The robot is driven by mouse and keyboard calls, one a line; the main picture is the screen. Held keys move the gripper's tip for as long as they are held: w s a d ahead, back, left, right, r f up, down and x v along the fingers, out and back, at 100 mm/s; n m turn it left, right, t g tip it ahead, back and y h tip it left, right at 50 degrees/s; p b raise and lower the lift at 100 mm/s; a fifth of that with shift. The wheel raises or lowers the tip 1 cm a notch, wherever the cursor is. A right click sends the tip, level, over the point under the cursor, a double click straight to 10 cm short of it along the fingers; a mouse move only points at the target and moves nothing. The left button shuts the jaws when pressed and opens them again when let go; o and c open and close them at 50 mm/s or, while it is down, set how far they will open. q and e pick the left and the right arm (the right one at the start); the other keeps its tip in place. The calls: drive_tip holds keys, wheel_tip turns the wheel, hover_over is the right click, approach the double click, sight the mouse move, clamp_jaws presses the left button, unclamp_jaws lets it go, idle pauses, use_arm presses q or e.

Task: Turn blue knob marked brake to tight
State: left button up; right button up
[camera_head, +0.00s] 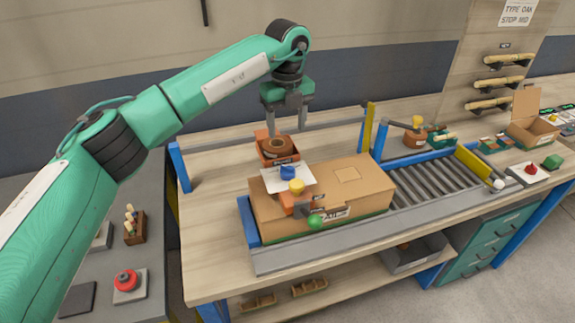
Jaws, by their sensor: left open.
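A small blue knob (288,172) sits on a white plate (271,181) at the back left of a cardboard box. Its marking and setting are too small to read. My left gripper (287,131) comes down from above with its two fingers apart. It is empty, above and behind the blue knob, over an orange holder (266,155) with a brown ring-shaped roll (277,146). My right gripper is not in view.
A yellow knob (296,186) and a green ball (315,222) are close in front of the blue knob. The cardboard box (367,196) stands beside a roller track (437,181). A red button (126,280) is on the grey left bench. Bare wood lies left of the holder.

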sight(288, 167)
use_arm(q)
wheel_tip(288, 167, down, 12)
drive_tip(key=p, duration=0.4)
drive_tip(key=shift+f, duration=0.6)
drive_tip(key=c, duration=1)
